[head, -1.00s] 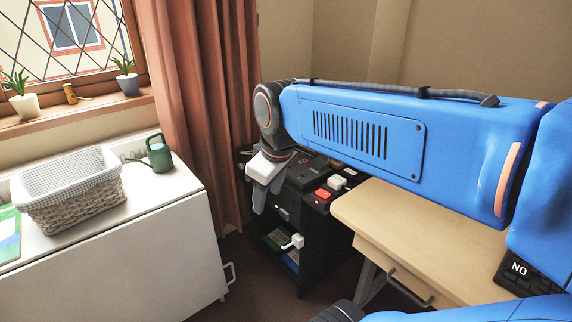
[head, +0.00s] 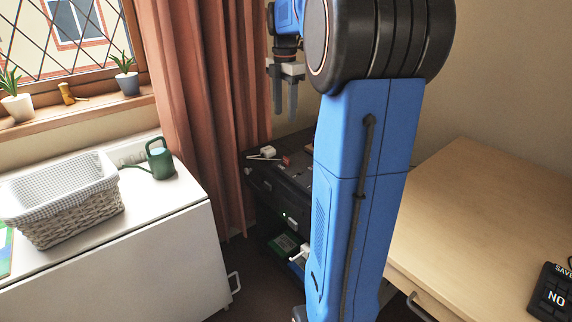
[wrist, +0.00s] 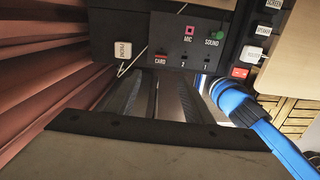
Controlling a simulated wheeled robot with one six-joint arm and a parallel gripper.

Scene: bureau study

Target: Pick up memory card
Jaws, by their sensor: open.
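My gripper (head: 284,115) points down in the head view, above the back of a black cabinet, with its two fingers apart and nothing between them. In the wrist view, the gripper (wrist: 155,88) is over the cabinet's dark top panel (wrist: 207,27). A small red piece (wrist: 162,54) sits at the spot marked CARD, just beyond the fingertips. It may be the memory card, but it is too small to tell how far it stands out. My arm hides part of the cabinet top in the head view.
The panel also has a white PHONE plug (wrist: 123,50), a pink MIC piece (wrist: 189,30) and a green SOUND piece (wrist: 219,37). A red curtain (head: 205,100) hangs left of the cabinet. A wooden desk (head: 455,205) stands right; a white table with a basket (head: 65,210) stands left.

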